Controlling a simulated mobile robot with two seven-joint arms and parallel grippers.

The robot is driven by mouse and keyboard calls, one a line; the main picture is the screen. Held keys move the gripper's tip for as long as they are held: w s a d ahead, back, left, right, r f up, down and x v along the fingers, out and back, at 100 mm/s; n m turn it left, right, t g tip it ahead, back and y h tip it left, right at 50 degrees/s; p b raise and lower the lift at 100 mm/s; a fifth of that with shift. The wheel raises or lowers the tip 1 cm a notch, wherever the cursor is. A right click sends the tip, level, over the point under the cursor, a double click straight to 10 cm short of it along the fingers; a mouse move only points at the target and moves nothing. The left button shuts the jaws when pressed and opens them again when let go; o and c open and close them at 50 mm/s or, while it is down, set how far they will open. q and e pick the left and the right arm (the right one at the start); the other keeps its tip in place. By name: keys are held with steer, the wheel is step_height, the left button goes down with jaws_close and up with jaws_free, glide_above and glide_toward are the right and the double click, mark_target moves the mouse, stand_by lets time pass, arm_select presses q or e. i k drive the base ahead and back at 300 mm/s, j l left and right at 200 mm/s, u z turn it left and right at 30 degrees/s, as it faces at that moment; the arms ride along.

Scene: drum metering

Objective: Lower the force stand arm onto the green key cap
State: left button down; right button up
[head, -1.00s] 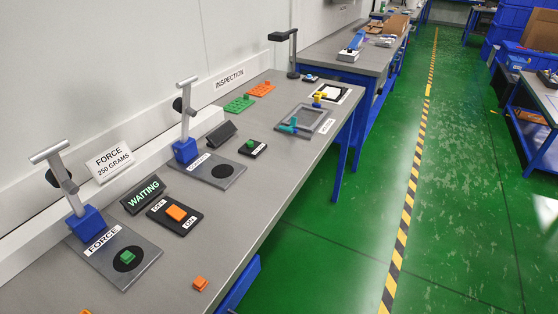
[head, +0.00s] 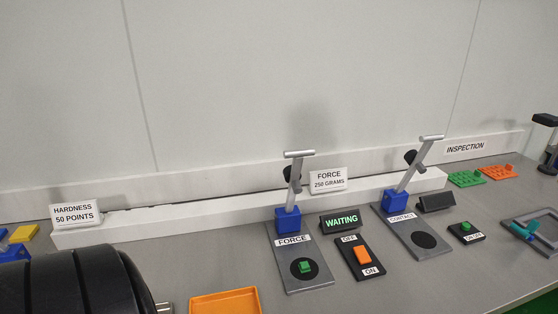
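The force stand (head: 289,222) stands on the bench near the middle of the head view, with a blue block on a grey base plate labelled FORCE. Its arm (head: 294,178) is raised, with a grey T-shaped handle at the top and a black round part on its side. The green key cap (head: 305,266) sits on the black disc of the base plate, in front of the blue block and apart from the raised arm. Neither of my grippers is in view.
A similar CONTACT stand (head: 397,202) is further right. An orange tray (head: 225,302) and a large black ribbed cylinder (head: 75,284) are at front left.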

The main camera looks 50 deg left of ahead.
mark_target(292, 173)
steer(key=u, duration=1.5)
